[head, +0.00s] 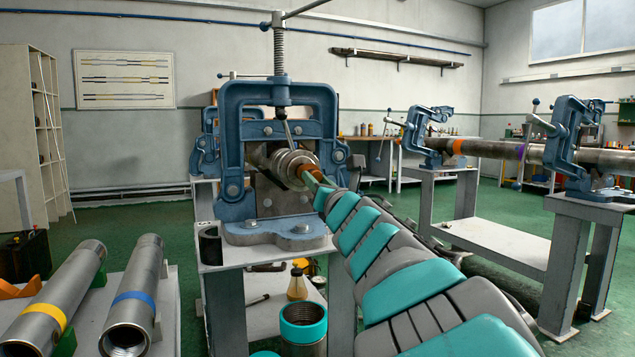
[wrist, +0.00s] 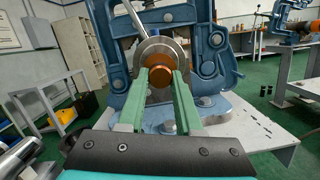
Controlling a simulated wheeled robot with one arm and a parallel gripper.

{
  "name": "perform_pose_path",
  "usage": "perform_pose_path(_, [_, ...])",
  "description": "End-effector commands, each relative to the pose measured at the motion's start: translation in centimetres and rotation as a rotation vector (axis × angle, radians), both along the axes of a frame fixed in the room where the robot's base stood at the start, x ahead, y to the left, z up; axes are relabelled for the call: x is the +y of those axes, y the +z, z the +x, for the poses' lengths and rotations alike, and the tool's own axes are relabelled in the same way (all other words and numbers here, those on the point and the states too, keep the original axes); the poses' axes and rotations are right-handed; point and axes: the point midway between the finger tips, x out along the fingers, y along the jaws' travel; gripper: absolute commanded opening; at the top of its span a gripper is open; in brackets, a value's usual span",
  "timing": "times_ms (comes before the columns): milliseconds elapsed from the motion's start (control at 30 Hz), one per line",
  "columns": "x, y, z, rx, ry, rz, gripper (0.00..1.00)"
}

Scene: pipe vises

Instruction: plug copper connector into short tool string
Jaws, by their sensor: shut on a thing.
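The copper connector (head: 310,172) is an orange-brown round piece at the near end of the short tool string (head: 286,161). The grey metal string is clamped in the blue pipe vise (head: 232,125). My gripper (head: 317,182) is shut on the connector. In the wrist view, the green fingers (wrist: 159,80) have the connector (wrist: 159,76) between their tips, lined up roughly with the string's round grey end (wrist: 166,46). The connector overlaps the string's end in both views. I cannot tell how deep it sits, as its far side is hidden.
Two large pipes, with a yellow band (head: 50,316) and a blue band (head: 133,299), lie at the left. A teal-rimmed cylinder (head: 303,322) stands in front of the vise table. More vises hold a long pipe (head: 490,149) at the right.

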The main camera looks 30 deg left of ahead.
Motion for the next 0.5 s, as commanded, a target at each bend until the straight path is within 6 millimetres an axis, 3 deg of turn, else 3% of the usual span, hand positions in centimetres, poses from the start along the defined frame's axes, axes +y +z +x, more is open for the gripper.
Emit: perform_pose_path(500, [1.4, 0.0, 1.1, 0.0, 0.001, 0.0, 0.0])
